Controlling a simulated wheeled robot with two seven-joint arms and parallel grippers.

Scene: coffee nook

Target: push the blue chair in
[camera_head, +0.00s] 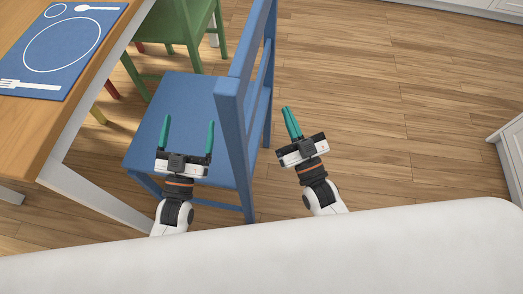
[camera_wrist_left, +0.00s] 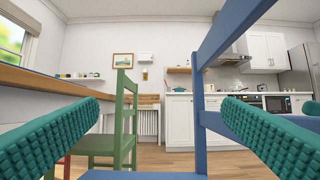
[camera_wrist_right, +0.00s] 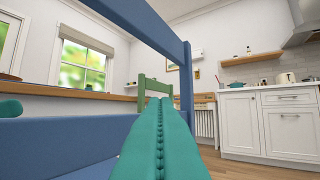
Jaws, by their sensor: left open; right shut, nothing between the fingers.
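The blue chair (camera_head: 181,99) stands at the right side of the wooden table (camera_head: 110,50), its backrest on the side away from the table. My left gripper (camera_head: 189,135) is open, with its fingers over the chair's seat on the table side of the backrest. In the left wrist view the blue backrest (camera_wrist_left: 199,95) shows between the open fingers. My right gripper (camera_head: 289,109) is shut and empty, to the right of the backrest and apart from it in the head view. In the right wrist view the blue backrest frame (camera_wrist_right: 186,80) rises beyond the shut fingers.
A green chair (camera_head: 178,22) stands beyond the blue chair at the same table side. A blue placemat (camera_head: 62,45) with printed cutlery lies on the table. The wood floor (camera_head: 380,100) to the right is clear. A white cabinet (camera_head: 512,150) stands at the right edge.

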